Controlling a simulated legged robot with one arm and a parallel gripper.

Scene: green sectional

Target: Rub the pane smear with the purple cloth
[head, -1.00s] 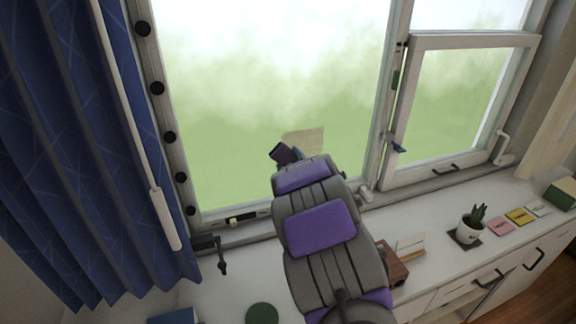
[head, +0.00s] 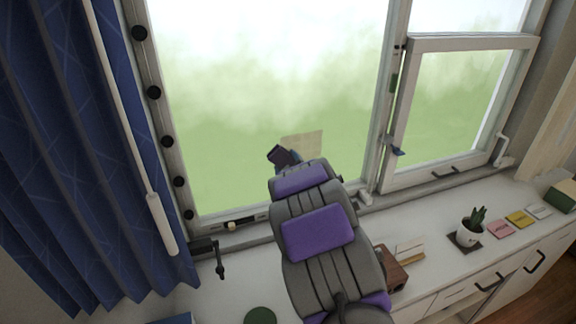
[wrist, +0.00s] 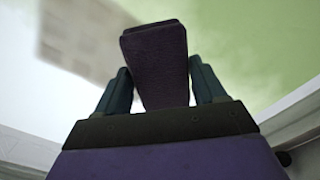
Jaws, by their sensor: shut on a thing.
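The purple cloth (wrist: 158,72) looks dark and folded, and stands up between the two fingers of my gripper (wrist: 160,88) in the wrist view. My gripper is shut on it. In the head view the cloth (head: 279,155) shows as a small dark shape in front of the large window pane (head: 250,100), near its lower part. The pane smear (head: 302,144) is a pale tan patch just right of and above the cloth; it also shows in the wrist view as a greyish, blurred patch (wrist: 85,35) at upper left. I cannot tell whether the cloth touches the glass.
A blue curtain (head: 75,140) hangs at the left. A smaller opened sash (head: 455,110) is at the right. The white sill counter (head: 425,255) below holds a potted plant (head: 468,230), coloured cards (head: 499,229) and a brown wooden block (head: 390,270).

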